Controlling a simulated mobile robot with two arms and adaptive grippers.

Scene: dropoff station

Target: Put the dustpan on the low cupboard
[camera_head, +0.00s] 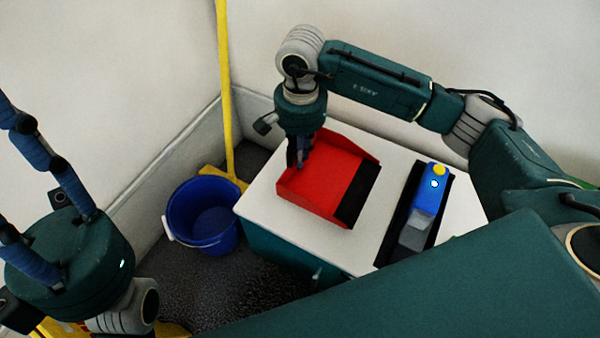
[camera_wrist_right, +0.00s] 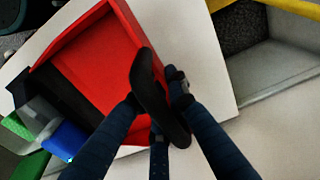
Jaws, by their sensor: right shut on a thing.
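The red dustpan (camera_head: 322,178) with a black front lip is over the white top of the low cupboard (camera_head: 262,205). It appears to lie flat on it, though I cannot tell whether its whole base touches. My right gripper (camera_head: 298,160) comes down at the dustpan's back left edge. In the right wrist view, its blue fingers (camera_wrist_right: 165,110) are shut around the dustpan's black handle (camera_wrist_right: 150,85), and the red pan (camera_wrist_right: 95,60) extends beyond. My left gripper (camera_head: 40,190) is at the left, away from the cupboard, with its fingers spread and partly cut off by the frame.
A blue device with a yellow knob (camera_head: 430,190) lies on a black strip on the cupboard's right side. A blue bucket (camera_head: 203,215) and a yellow broom (camera_head: 227,100) stand on the dark floor left of the cupboard. Walls close off the back.

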